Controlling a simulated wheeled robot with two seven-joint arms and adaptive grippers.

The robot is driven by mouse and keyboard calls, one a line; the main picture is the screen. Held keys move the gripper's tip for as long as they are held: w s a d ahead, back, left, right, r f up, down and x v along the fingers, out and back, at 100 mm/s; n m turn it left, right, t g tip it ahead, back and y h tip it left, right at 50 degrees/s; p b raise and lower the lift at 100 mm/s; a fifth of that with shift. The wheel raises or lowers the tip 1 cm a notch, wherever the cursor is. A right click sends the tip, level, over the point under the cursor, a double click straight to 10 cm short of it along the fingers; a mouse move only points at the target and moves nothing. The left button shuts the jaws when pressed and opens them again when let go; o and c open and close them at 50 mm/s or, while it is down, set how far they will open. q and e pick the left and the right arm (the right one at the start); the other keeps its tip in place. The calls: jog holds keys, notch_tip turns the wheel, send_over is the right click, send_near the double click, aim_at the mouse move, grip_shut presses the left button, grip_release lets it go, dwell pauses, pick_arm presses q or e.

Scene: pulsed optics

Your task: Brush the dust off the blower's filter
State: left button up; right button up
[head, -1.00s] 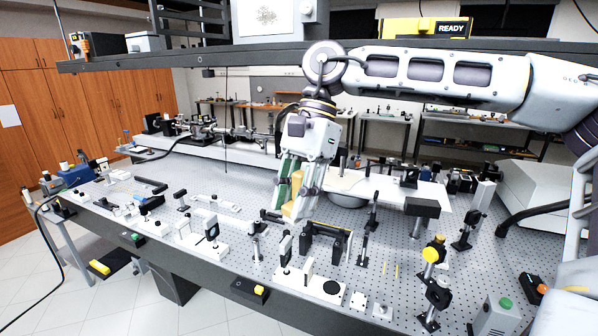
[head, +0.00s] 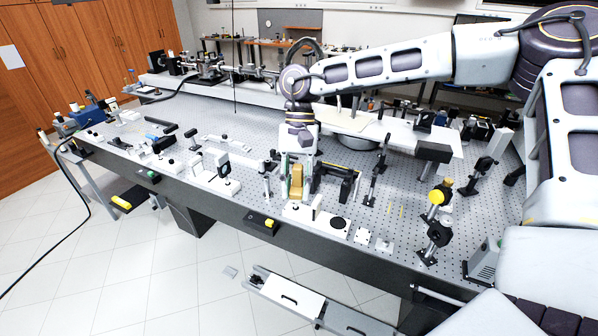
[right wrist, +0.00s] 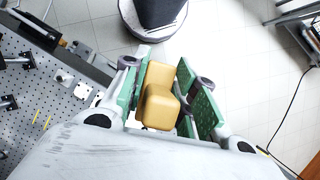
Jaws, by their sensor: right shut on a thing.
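My right gripper (head: 296,186) is shut on a yellow-tan block-shaped tool (head: 296,178), which looks like the brush's handle. It hangs over the front middle of the perforated optical table, among the mounts. In the right wrist view the tool (right wrist: 160,98) sits between the green finger pads of the gripper (right wrist: 168,92). I cannot make out any bristles. The blower and its filter are not recognisable in the current views. My left gripper is not in view.
The optical table (head: 245,135) carries many posts, lens mounts and white bases close around the gripper. A mount with a yellow knob (head: 436,197) stands to the right.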

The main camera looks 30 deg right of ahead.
jog(key=w+f+n+g+h, duration=0.1)
jog(key=w+f+n, duration=0.2)
jog(key=f, duration=0.5)
jog(key=w+f+n+h, duration=0.15)
jog(key=f+n, duration=0.25)
jog(key=f, duration=0.4)
jog(key=d+r+m+y, duration=0.1)
jog(key=d+r+m, duration=0.3)
jog(key=d, duration=0.9)
jog(key=d+r+m+y, duration=0.1)
jog(key=d+r, duration=0.5)
jog(key=d, duration=0.8)
jog(key=s+d+m+t, duration=0.1)
jog(key=s+d+m, duration=0.2)
jog(key=s+d, duration=0.35)
jog(key=s+d+f+m+y, duration=0.1)
jog(key=s+d+f+m, duration=0.1)
jog(key=s+d+f, duration=0.2)
notch_tip(320, 180, down, 2)
jog(key=shift+s+d+f+t, duration=0.15)
jog(key=shift+d+f+t, duration=0.15)
jog(key=shift+d, duration=0.2)
jog(key=shift+a+f, duration=0.15)
jog(key=shift+f, duration=0.1)
